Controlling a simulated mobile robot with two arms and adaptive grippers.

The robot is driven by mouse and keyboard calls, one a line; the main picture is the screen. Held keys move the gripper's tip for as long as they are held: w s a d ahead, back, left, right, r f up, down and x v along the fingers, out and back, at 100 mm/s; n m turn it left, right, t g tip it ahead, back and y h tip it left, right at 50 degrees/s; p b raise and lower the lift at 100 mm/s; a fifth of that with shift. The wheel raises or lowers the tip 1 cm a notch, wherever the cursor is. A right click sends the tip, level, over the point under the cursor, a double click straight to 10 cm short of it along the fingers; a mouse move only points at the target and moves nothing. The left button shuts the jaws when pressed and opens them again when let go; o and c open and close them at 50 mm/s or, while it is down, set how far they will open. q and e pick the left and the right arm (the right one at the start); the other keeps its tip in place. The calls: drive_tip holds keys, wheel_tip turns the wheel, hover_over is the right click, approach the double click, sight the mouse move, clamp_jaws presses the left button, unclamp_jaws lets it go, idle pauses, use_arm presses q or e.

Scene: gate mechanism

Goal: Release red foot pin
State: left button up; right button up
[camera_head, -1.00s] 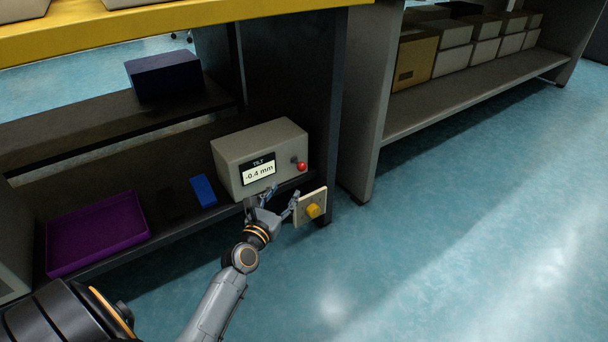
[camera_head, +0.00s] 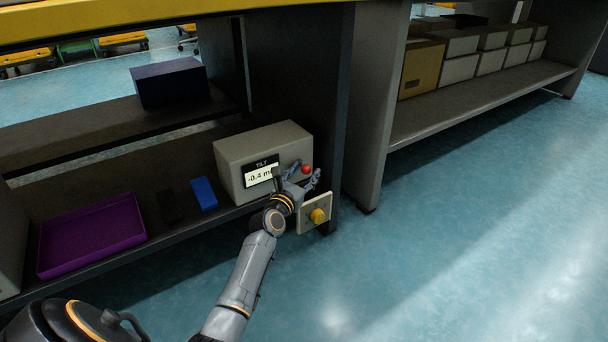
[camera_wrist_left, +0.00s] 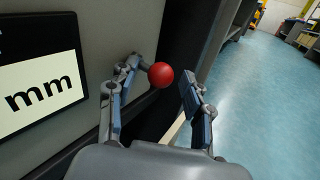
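The red foot pin (camera_head: 306,169) is a round red knob on the front of a beige box (camera_head: 240,152) with a display reading "-0.4 mm" under "TILT". In the left wrist view the red ball (camera_wrist_left: 160,75) is just beyond and between the fingertips, nearer the left finger. My left gripper (camera_head: 303,177) is open in front of the box; its open fingers also show in the left wrist view (camera_wrist_left: 158,84). I cannot tell whether the left finger touches the ball. My right gripper is not in view.
A beige plate with a yellow knob (camera_head: 318,216) is just below the gripper at the shelf end. A blue block (camera_head: 204,193) and a purple tray (camera_head: 92,237) are on the shelf to the left. A dark upright panel (camera_head: 335,130) stands right of the box. The floor is clear.

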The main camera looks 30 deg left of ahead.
use_arm(q)
clamp_jaws()
drive_tip(key=shift+s+d+r+p, duration=0.1)
drive_tip(key=shift+s+d+p, duration=0.1)
drive_tip(key=shift+d+p, duration=0.35)
drive_tip(key=shift+s+d+r+p, duration=0.1)
drive_tip(key=shift+s+d+p, duration=0.1)
drive_tip(key=shift+d+p, duration=0.3)
drive_tip(key=shift+s+d, duration=0.15)
drive_tip(key=shift+d, duration=0.15)
drive_tip(key=shift+d+f, duration=0.15)
drive_tip(key=shift+f, duration=0.15)
drive_tip(key=shift+c, duration=1.2)
unclamp_jaws()
drive_tip(key=shift+o, duration=1.4)
drive_tip(key=shift+d, duration=0.15)
drive_tip(key=shift+r, duration=0.15)
